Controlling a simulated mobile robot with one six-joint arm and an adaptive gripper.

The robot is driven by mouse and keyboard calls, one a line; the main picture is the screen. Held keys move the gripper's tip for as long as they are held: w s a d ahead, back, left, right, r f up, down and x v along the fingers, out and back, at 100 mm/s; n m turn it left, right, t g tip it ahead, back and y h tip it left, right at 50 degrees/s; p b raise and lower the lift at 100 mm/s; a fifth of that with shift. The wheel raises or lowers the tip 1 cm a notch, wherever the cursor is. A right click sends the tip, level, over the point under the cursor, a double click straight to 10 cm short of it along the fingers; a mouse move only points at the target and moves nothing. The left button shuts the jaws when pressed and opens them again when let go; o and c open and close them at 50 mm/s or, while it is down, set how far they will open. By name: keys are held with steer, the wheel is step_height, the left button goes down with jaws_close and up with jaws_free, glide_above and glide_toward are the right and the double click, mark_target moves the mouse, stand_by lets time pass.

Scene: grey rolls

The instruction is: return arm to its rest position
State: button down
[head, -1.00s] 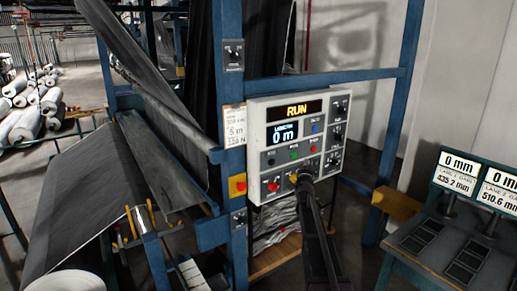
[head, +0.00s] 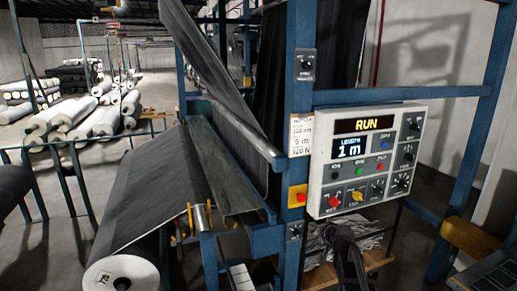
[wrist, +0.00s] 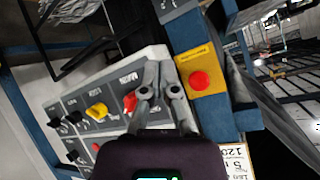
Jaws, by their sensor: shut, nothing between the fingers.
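My gripper (wrist: 158,80) is shut and empty in the wrist view, its fingertips together in front of the lower part of the control panel (wrist: 60,92). The red knob (wrist: 130,102) shows just beside the fingers, with the yellow knob (wrist: 97,111) farther left. I cannot tell whether the fingers touch the panel there. In the head view my dark arm rises below the panel (head: 322,176), and the red knob (head: 334,202) and yellow knob (head: 357,195) are uncovered. The display (head: 366,124) reads RUN, and the length display (head: 349,148) reads 1 m.
A red button (head: 299,197) on a yellow plate sits on the blue post (head: 299,100) left of the panel; it also shows in the wrist view (wrist: 199,80). Dark web runs to a large roll (head: 122,272). White rolls (head: 75,112) lie at the back left.

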steer(key=s+a+f+n+g, duration=0.1)
steer(key=s+a+f+g, duration=0.1)
steer(key=s, duration=0.7)
steer(key=s+a+f+n+g+h+b, duration=0.1)
steer(key=s+f+g, duration=0.3)
steer(key=s, duration=0.5)
steer(key=s+a+f+g+h, duration=0.1)
steer(key=s+a+f+g, duration=0.2)
steer(key=s, duration=0.6)
steer(key=shift+s+f+n+g+b, duration=0.35)
steer(key=shift+f+n+g, duration=0.1)
steer(key=shift+g, duration=0.45)
